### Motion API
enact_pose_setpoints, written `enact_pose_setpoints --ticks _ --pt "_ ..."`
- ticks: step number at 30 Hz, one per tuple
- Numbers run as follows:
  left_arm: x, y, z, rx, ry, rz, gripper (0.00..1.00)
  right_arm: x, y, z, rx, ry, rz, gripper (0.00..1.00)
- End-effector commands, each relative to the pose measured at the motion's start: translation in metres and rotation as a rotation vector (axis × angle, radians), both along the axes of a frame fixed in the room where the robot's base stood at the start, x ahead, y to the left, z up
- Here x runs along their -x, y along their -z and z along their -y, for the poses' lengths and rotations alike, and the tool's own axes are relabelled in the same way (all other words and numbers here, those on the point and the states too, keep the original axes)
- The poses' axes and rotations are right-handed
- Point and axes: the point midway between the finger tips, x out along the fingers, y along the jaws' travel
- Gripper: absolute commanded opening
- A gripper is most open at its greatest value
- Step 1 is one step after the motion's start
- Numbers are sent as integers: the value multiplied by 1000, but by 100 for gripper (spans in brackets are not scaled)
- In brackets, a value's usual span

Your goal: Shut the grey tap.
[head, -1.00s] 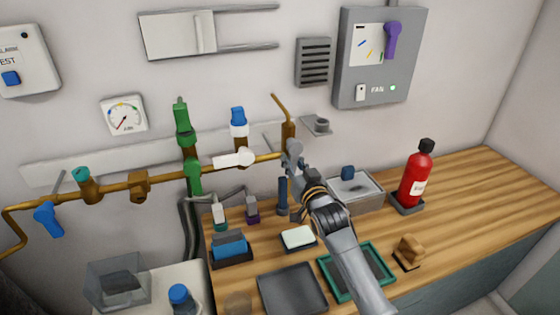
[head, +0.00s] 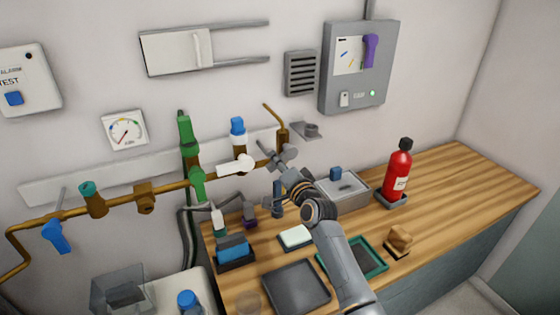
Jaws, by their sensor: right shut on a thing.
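The grey tap (head: 290,152) sits at the right end of the brass pipe, below a bent brass spout. My right gripper (head: 279,168) is at the tap, its arm reaching up from the lower right. It is shut on the tap's grey lever (head: 264,148), which slants up and to the left from the fingers. The fingers and wrist hide part of the tap and the lever's lower end. My left gripper is not in view.
A white lever (head: 236,165) on the same pipe is close on the left, with a blue-capped valve (head: 238,130) above. Below are a grey metal box (head: 345,192), a soap dish (head: 295,238) and trays. A red bottle (head: 400,170) stands right; the counter's right end is clear.

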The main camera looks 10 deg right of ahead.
Motion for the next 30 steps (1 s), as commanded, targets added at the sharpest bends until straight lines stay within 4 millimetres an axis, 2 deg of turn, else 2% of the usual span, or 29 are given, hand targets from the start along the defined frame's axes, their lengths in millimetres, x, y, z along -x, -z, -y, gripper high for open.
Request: enact_pose_setpoints --ticks 3,15,30 --pt "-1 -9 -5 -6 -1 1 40 1 -7 -3 -106 0 -36 0" --pt "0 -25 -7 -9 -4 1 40 2 -18 -5 -382 -1 -126 0" --pt "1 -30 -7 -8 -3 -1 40 2 -21 -5 -493 -1 -162 0"
